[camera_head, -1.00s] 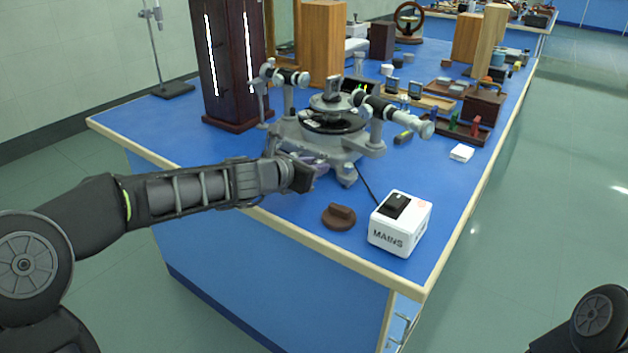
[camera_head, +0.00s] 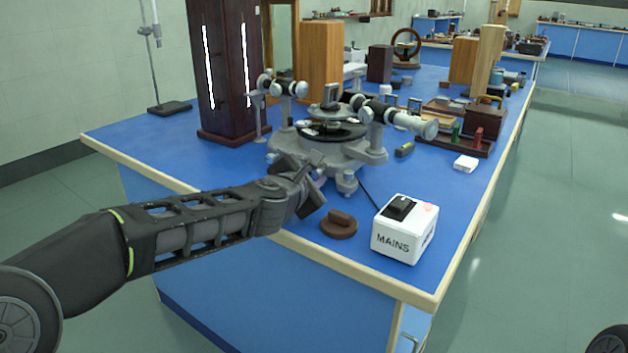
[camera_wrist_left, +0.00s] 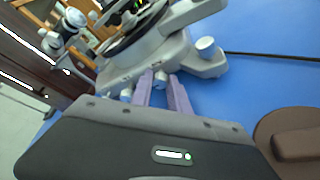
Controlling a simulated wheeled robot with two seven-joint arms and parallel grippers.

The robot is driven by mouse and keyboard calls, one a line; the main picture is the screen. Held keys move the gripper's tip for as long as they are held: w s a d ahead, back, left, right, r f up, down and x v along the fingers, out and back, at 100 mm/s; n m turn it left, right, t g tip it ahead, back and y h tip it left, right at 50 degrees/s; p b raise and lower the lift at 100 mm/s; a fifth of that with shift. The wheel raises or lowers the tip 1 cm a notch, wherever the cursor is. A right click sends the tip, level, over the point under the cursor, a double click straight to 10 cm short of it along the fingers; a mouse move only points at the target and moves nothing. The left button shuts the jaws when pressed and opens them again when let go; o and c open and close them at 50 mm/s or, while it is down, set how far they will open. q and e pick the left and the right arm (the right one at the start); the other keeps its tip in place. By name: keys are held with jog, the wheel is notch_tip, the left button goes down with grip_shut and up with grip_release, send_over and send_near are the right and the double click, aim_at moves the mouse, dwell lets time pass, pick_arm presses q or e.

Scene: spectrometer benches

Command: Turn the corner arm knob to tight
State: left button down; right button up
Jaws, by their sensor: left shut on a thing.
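The grey spectrometer (camera_head: 330,150) stands on the blue bench, with its round table and two telescope-like tubes on top. It also shows in the left wrist view (camera_wrist_left: 200,65). My left gripper (camera_head: 304,172) reaches its near side from the left. In the left wrist view the two purple fingers of the left gripper (camera_wrist_left: 162,84) are closed in around a small grey knob (camera_wrist_left: 161,77) under the edge of the base. The knob is partly hidden between the fingertips, and its turn mark cannot be read. My right gripper is out of view.
A white MAINS box (camera_head: 402,230) and a brown round piece (camera_head: 339,225) sit near the bench's front edge. A dark tall lamp housing (camera_head: 226,70) stands behind left. A black cable runs from the spectrometer to the box.

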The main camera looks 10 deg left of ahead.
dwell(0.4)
pick_arm(q)
jog(key=c, duration=1.5)
grip_release()
jog(key=shift+c, duration=0.2)
jog(key=shift+s, duration=0.1)
jog(key=v, duration=0.6)
jog(key=shift+s+a+r+p, duration=0.1)
jog(key=shift+s+r+p, duration=0.1)
jog(key=shift+s+p, duration=0.2)
jog(key=shift+s, duration=0.4)
